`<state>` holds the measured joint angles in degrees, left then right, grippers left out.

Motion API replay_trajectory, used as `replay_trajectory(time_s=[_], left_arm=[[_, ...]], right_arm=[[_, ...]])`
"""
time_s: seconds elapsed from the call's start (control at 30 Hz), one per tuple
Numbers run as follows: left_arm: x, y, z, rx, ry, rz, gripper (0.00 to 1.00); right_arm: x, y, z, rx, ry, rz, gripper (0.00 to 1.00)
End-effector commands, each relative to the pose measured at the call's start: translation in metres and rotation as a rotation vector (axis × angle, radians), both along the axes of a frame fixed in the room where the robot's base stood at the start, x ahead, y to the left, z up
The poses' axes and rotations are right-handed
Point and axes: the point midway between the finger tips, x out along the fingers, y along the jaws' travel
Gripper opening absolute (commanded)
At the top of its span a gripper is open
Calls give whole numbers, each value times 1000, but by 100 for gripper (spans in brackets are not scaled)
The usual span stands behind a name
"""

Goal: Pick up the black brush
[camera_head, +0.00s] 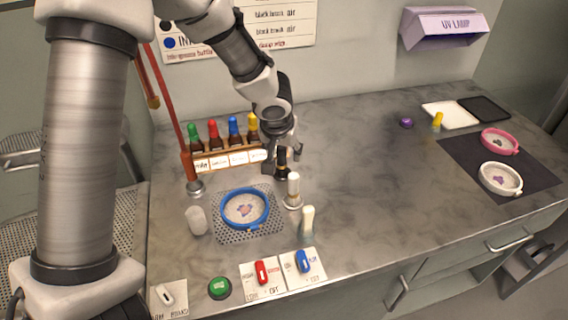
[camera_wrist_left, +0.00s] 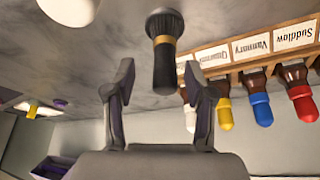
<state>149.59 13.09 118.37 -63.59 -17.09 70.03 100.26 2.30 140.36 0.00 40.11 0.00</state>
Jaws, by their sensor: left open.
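My left gripper (camera_head: 283,150) is at the brush's upper part, reaching down from above and behind. In the left wrist view, the black brush (camera_wrist_left: 164,62) shows between the two fingers of my left gripper (camera_wrist_left: 159,78). The fingers are apart, with a gap on each side of the brush. My right gripper is not in view.
A rack (camera_head: 225,160) of colour-capped bottles stands left of the gripper. White brushes (camera_head: 293,188) (camera_head: 307,222) stand in front. A blue-rimmed dish (camera_head: 245,208) sits on a perforated plate. Switches and a green button (camera_head: 219,288) line the front. The counter's middle right is clear.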

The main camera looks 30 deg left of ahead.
Motion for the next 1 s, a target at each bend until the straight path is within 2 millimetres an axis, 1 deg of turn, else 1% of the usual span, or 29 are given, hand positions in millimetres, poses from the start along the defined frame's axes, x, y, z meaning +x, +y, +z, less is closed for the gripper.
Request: replay_trajectory(time_s=[0.03,0.1,0.2,0.43,0.47,0.5,0.57,0.6,0.63,1.0], left_arm=[[2,3,-10,-1,4,0,55],[6,7,-23,-1,4,1,55],[12,8,-35,0,2,0,55],[14,8,-38,0,0,0,55],[14,8,-38,0,0,0,51],[14,8,-38,0,0,0,37],[14,8,-38,0,0,0,16],[14,8,-37,0,0,0,1],[14,8,-38,0,0,0,0],[13,8,-36,-1,1,1,0]], right_arm=[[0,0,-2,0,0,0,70],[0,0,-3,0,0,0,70],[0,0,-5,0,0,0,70],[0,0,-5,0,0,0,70],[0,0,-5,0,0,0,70],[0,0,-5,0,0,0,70],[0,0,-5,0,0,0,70],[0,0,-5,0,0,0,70],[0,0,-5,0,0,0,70],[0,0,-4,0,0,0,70]])
